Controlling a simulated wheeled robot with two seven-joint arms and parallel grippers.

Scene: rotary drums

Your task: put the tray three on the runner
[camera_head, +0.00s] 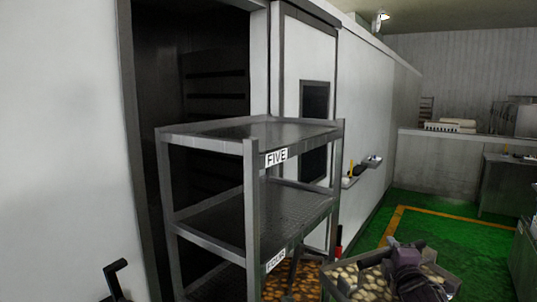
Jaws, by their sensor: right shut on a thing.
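A grey metal rack (252,190) stands at the centre, with a top level labelled FIVE (276,157) and a level below labelled FOUR (276,261). Both levels look empty. The lower levels and any runner for tray three are cut off by the frame. My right gripper (405,258) is shut on a metal tray (450,277) of pale round pieces, right of the rack's lower part. No number shows on this tray. A dark hooked part at the bottom left looks like my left gripper (115,278); its jaws cannot be made out.
Brown round pieces (300,281) show low behind the rack's right post. A dark open doorway (215,80) is behind the rack. A small wall shelf (360,172) juts out to the right. Green floor (465,240) with an orange line is clear beyond the tray.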

